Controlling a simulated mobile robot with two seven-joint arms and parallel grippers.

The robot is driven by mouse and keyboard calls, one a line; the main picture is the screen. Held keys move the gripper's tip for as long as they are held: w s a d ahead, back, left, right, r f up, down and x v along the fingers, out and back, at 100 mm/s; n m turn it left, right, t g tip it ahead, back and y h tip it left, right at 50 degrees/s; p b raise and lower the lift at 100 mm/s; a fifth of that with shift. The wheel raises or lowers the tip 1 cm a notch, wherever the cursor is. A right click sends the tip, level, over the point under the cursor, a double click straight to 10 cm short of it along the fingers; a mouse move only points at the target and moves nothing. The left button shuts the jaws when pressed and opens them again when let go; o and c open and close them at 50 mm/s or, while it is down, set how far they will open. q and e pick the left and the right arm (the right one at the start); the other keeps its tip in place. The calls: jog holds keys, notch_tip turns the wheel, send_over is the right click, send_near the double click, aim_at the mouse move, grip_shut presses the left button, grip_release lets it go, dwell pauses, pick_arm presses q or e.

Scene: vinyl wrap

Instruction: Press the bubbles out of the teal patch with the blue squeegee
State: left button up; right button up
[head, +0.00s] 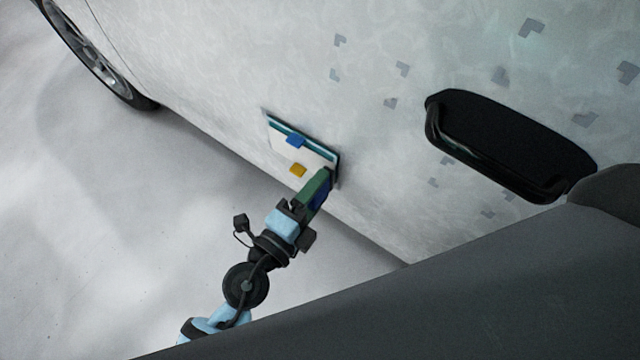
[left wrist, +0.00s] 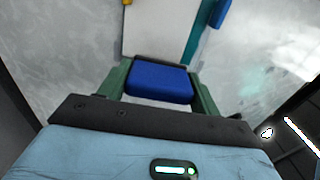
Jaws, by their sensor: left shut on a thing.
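The teal patch (head: 313,143) shows as a narrow teal strip along the upper edge of a white sheet (head: 316,158) on the pale car door. In the left wrist view the teal strip (left wrist: 195,40) runs beside the white sheet (left wrist: 158,32). My left gripper (head: 318,185) is at the lower right corner of the sheet, shut on the blue squeegee (left wrist: 160,82), which sits between its green fingers. The squeegee's working edge is hidden, so I cannot tell whether it touches the surface. I cannot make out any bubbles. My right gripper is not in view.
A black door handle (head: 490,160) juts out to the right. A wheel (head: 95,55) is at the upper left. The pale floor (head: 110,230) is clear.

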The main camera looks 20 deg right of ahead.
pick_arm(q)
jog(key=shift+v, duration=2.85)
jog(key=shift+d, duration=0.1)
